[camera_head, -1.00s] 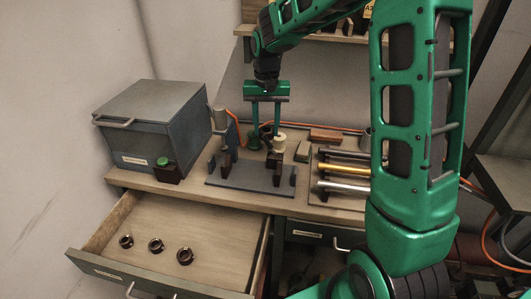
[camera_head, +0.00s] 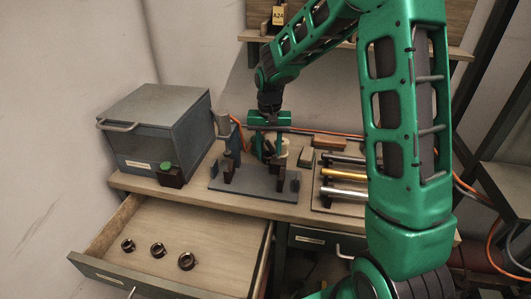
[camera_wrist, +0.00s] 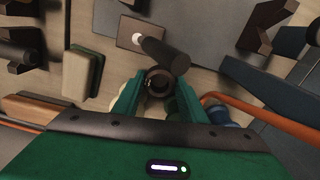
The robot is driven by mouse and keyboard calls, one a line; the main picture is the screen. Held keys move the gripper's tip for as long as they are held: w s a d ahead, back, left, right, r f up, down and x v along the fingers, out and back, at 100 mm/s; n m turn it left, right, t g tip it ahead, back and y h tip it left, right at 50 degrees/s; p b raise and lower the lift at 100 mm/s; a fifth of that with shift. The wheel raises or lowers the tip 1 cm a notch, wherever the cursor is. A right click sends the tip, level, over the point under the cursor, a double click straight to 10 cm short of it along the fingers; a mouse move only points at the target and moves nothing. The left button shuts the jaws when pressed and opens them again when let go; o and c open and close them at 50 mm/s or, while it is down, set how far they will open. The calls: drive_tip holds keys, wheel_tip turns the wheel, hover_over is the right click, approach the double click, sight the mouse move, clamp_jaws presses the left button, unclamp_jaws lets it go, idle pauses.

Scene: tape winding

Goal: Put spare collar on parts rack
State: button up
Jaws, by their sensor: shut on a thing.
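My gripper (camera_wrist: 156,88) is shut on a dark ring-shaped collar (camera_wrist: 158,75), which shows between its fingertips in the wrist view. In the head view my gripper (camera_head: 268,153) points down at the back of the bench, behind the grey fixture plate (camera_head: 238,190). The held collar is hard to make out there. Three more dark collars lie in the open drawer: left (camera_head: 128,245), middle (camera_head: 158,250) and right (camera_head: 187,261). I cannot tell for sure which thing is the parts rack; a wooden shelf (camera_head: 400,44) with a yellow tag (camera_head: 278,16) is on the back wall.
A dark cylinder (camera_wrist: 168,55) lies close to the held collar in the wrist view. A cream spool (camera_head: 281,147) stands near my gripper. A grey box (camera_head: 155,130) is at left, with rods (camera_head: 342,175) at right. An orange cable (camera_wrist: 270,115) runs nearby.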

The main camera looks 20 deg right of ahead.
sight(269, 155)
drive_tip(key=o, duration=1.1)
wheel_tip(269, 155, up, 12)
